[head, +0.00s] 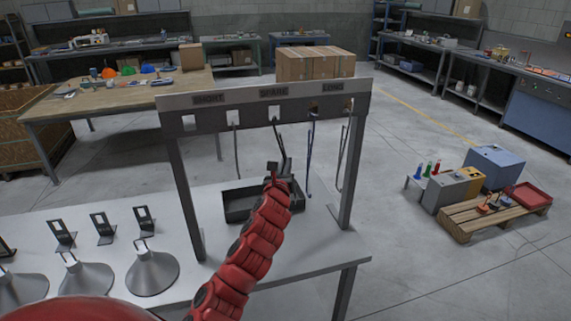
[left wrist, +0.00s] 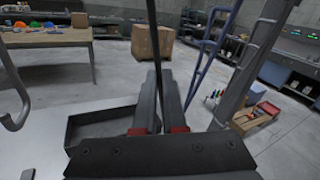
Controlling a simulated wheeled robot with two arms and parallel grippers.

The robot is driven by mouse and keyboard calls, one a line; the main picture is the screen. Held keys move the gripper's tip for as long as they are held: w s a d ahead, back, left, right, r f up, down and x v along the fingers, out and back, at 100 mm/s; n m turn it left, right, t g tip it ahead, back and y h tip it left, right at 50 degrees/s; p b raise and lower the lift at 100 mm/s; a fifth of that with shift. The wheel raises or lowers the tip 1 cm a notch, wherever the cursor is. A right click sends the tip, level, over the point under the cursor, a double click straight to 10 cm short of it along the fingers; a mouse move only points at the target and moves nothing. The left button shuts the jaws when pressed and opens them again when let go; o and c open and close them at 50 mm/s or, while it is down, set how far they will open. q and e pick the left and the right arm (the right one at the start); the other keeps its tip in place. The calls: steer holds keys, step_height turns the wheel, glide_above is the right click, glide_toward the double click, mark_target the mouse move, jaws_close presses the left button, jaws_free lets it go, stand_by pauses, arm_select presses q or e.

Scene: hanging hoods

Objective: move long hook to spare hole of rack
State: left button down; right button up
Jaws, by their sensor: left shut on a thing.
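The rack (head: 262,94) is a grey frame on the white table, with a row of square holes and the labels SHORT, SPARE and LONG. My left gripper (head: 279,168) is shut on a dark thin hook (head: 279,140) below the SPARE label. The hook's upper end is at the hole (head: 274,113) under that label; I cannot tell whether it is seated there. In the left wrist view the hook's dark rod (left wrist: 153,35) rises between the fingers. A blue long hook (head: 310,155) and a grey long hook (head: 343,160) hang to the right; a shorter grey hook (head: 235,145) hangs left.
A dark open tray (head: 236,213) stands under the rack, behind my gripper. Several grey cone hoods (head: 152,272) and small black brackets (head: 103,229) stand on the table at left. The rack's right post (head: 351,175) is close to the hanging long hooks.

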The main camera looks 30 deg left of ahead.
arm_select(q)
steer(key=shift+f, duration=0.2)
steer(key=c, duration=0.9)
jaws_free()
